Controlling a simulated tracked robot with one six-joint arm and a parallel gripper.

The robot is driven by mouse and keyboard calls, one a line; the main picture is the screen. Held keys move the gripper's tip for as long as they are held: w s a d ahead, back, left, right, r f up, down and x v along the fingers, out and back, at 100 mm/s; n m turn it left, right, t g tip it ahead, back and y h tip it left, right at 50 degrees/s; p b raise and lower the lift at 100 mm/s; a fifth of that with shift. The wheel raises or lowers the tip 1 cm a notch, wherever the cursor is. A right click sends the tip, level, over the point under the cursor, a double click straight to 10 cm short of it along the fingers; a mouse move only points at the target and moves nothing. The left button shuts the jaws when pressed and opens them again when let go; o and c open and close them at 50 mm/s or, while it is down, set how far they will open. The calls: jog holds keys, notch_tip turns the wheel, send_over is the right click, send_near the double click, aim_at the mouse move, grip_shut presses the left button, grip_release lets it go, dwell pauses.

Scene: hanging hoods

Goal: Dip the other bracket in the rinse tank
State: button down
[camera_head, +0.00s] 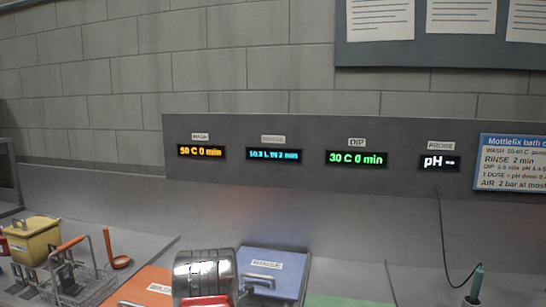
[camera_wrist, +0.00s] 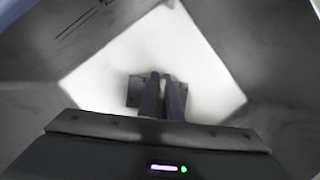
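In the wrist view, my gripper (camera_wrist: 161,78) has its two dark fingers nearly together, with a narrow gap between the tips. A dark flat bracket (camera_wrist: 134,91) shows on both sides of the fingertips and appears to be held between them. Behind it is a bright, diamond-shaped area with grey sloping surfaces around it; I cannot tell whether this is a tank's inside. In the head view, a blue lid (camera_head: 285,262) with a label that appears to read RINSE lies behind my arm. The gripper, bracket and the rinse tank's opening are hidden there.
An orange lid (camera_head: 142,287) lies to the left and a green one (camera_head: 345,301) to the right. A wire basket (camera_head: 88,283), a yellow box (camera_head: 36,241) and an orange hook-like tool (camera_head: 120,262) stand at far left. A corded probe (camera_head: 475,283) stands at right.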

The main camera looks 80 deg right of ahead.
dwell(0.3)
notch_tip(320, 180, up, 18)
jog(key=shift+r, duration=0.25)
dwell(1.5)
